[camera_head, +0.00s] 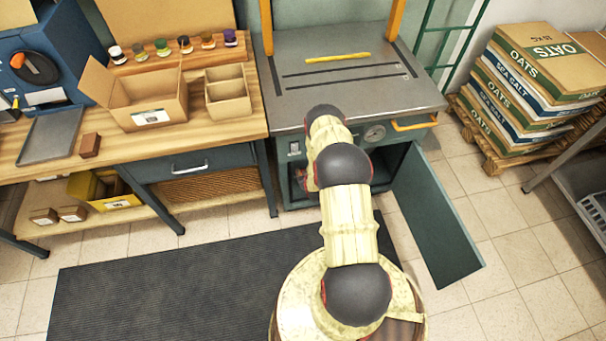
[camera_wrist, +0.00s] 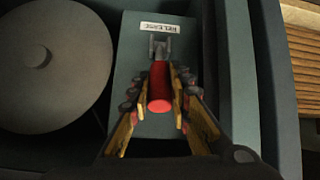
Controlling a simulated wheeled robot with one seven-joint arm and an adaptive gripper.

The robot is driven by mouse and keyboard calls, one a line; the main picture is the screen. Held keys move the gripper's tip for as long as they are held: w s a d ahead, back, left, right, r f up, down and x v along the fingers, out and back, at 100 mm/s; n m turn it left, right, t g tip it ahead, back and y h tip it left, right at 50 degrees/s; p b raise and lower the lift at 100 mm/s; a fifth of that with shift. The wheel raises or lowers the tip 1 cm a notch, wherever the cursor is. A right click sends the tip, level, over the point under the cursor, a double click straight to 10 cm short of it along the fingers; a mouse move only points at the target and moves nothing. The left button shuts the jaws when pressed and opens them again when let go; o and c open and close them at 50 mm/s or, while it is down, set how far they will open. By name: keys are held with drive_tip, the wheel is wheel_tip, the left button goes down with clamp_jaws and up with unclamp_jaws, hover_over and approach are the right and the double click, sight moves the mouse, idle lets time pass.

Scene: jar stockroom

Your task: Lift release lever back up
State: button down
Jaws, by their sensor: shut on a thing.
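The release lever (camera_wrist: 160,88) shows in the wrist view as a red rod on a grey hinge bracket, mounted on a grey-green plate. A white label reading RELEASE (camera_wrist: 167,29) is beside the bracket and appears upside down in this view. The lever's rounded red end points toward the camera. My gripper (camera_wrist: 162,72) has one finger on each side of the lever and is shut on it. In the head view my arm reaches to the open front of the grey press-like cabinet (camera_head: 330,93). The lever and my gripper are hidden there behind the arm.
The cabinet door (camera_head: 437,215) hangs open to the right of my arm. A round grey disc (camera_wrist: 50,62) is left of the lever. A yellow handle (camera_head: 414,124) juts from the cabinet front. A wooden workbench (camera_head: 215,132) stands left; stacked sacks (camera_head: 535,65) stand right.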

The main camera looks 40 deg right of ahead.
drive_tip(key=shift+w+d+r+g+y, duration=0.15)
drive_tip(key=shift+w+d+g+y, duration=0.15)
drive_tip(key=shift+g, duration=0.2)
drive_tip(key=c, duration=1.6)
unclamp_jaws()
drive_tip(key=shift+c, duration=0.2)
drive_tip(key=v, duration=1.2)
drive_tip(key=shift+c, duration=0.4)
